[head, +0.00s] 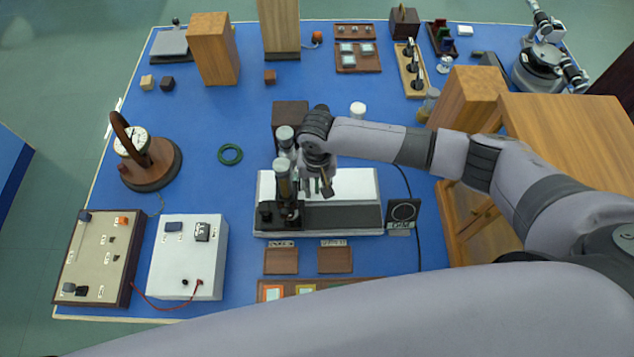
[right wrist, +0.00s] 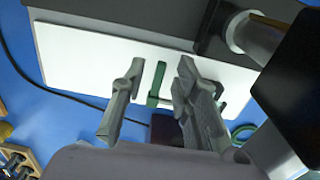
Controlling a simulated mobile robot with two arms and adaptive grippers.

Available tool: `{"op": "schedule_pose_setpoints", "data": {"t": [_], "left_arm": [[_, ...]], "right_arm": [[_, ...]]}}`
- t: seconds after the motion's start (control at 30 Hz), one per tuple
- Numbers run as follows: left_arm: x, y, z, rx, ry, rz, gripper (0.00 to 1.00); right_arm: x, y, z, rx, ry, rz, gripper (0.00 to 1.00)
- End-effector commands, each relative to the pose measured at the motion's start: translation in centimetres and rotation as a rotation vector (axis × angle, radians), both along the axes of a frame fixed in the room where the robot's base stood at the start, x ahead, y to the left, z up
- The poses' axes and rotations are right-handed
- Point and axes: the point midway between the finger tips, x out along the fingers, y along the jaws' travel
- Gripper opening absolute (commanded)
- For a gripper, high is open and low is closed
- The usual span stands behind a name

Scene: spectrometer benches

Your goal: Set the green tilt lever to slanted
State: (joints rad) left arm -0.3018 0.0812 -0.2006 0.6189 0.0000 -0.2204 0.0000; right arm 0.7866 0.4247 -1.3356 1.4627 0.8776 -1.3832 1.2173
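The green tilt lever (right wrist: 156,84) shows in the right wrist view as a short green bar against the white plate of the spectrometer bench (right wrist: 100,58). My right gripper (right wrist: 152,92) is open, with one finger on each side of the lever and visible gaps between. In the head view my right gripper (head: 319,186) points down over the white and dark bench (head: 350,216), just right of its upright tubes. I cannot make out the lever there. My left gripper is not in view.
The bench's dark column and tubes (head: 284,183) stand close left of my right gripper. A dark brown block (head: 290,114) stands behind. A small sign with a ring (head: 403,212) is at the right, and a green ring (head: 230,154) lies on open blue tabletop at the left.

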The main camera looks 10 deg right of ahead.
Motion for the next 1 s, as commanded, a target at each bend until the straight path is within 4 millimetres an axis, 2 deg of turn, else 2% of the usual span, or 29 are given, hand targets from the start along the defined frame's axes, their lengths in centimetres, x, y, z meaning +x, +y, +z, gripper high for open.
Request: {"op": "schedule_pose_setpoints", "data": {"t": [0.17,0.6,1.0], "left_arm": [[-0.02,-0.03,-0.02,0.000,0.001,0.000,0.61],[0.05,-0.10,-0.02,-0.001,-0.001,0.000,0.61],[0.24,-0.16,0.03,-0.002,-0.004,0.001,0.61]], "right_arm": [[-0.01,0.00,-0.01,0.000,0.000,0.000,0.28],[0.01,-0.02,0.03,0.000,0.000,-0.001,0.00],[0.04,-0.04,0.07,0.000,0.004,-0.002,0.00]]}}
